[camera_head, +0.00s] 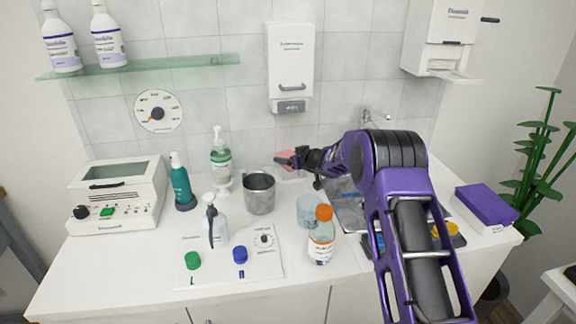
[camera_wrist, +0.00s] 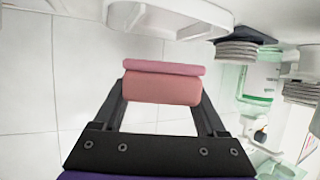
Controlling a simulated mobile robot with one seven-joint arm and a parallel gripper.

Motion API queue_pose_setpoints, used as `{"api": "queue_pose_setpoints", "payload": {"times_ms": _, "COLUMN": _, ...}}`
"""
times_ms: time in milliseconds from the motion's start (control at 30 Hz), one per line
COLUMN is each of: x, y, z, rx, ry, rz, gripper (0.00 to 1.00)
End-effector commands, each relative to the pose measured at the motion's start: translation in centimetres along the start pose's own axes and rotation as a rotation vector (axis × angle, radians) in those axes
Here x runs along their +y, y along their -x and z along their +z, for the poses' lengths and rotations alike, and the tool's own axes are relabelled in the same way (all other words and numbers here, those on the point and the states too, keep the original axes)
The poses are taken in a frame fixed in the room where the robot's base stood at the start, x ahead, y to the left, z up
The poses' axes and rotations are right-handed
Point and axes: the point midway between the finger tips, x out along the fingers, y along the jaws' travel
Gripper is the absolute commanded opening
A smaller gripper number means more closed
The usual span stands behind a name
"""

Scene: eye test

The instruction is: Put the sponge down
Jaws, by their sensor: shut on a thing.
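The pink sponge (camera_head: 284,154) is held in my gripper (camera_head: 287,160), in front of the tiled wall. In the head view it is small and partly covered by the dark fingers. In the wrist view the sponge (camera_wrist: 162,87) sits between the two black fingers, with a flat pink layer along its top edge. My gripper (camera_wrist: 160,92) is shut on it. The sponge appears to be in the air over the back of the white counter (camera_head: 130,262); its exact height above it is hard to tell.
A metal cup (camera_head: 259,194) stands left of my gripper, with a green pump bottle (camera_head: 221,158) beyond it. The sink (camera_head: 347,206) is partly hidden behind my arm. The front left counter is clear.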

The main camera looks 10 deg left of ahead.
Motion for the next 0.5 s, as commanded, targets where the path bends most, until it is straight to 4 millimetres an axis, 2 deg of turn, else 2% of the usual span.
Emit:
{"api": "queue_pose_setpoints", "payload": {"times_ms": 33, "x": -0.1, "y": -0.5, "z": 1.1, "rx": -0.002, "ry": -0.001, "rz": -0.001, "gripper": 0.14}}
{"api": "queue_pose_setpoints", "payload": {"times_ms": 100, "x": -0.1, "y": -0.8, "z": 1.8, "rx": 0.000, "ry": -0.001, "rz": -0.001, "gripper": 0.14}}
{"api": "queue_pose_setpoints", "payload": {"times_ms": 500, "x": 0.0, "y": -0.9, "z": 2.2, "rx": 0.000, "ry": 0.000, "rz": -0.001, "gripper": 0.14}}
